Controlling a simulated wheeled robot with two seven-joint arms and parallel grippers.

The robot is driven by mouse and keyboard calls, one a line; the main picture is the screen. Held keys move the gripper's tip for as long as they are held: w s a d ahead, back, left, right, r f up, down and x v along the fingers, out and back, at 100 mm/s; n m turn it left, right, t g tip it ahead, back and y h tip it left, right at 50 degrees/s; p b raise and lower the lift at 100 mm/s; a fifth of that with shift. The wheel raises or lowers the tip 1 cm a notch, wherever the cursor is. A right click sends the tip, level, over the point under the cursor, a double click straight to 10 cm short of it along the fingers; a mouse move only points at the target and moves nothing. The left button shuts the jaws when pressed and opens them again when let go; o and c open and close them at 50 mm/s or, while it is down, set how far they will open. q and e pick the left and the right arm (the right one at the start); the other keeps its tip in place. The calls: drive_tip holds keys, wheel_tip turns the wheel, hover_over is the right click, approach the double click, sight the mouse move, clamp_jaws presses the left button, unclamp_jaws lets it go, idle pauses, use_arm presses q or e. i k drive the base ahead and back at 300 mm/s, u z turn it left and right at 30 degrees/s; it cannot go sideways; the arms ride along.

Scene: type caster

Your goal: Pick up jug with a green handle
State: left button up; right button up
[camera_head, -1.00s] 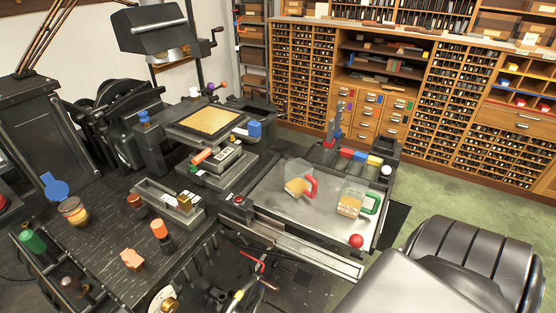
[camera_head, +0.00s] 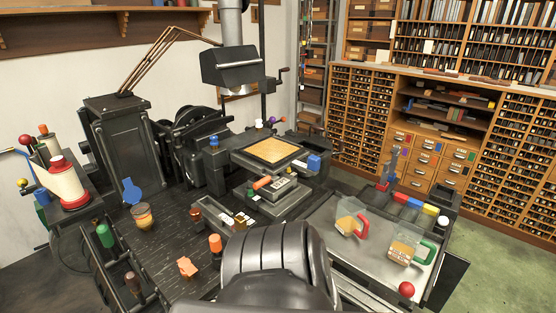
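The jug with a green handle (camera_head: 403,251) is a clear jug with tan contents, standing on the grey metal tray (camera_head: 376,263) at the right of the machine. Its green handle is on its right side. A similar clear jug with a red handle (camera_head: 347,226) stands to its left on the same tray, apart from it. A large black ribbed arm part of mine fills the bottom middle, left of the jugs. No gripper fingers show.
A red ball knob (camera_head: 406,289) is at the tray's front edge. Red, blue and yellow blocks (camera_head: 414,203) line the tray's back. The dark workbench (camera_head: 165,235) at left holds a jar (camera_head: 142,216) and orange pieces. Type cabinets (camera_head: 510,150) stand behind.

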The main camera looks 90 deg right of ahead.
sight(407, 237)
drive_tip(key=k, duration=2.55)
drive_tip(key=z, duration=0.05)
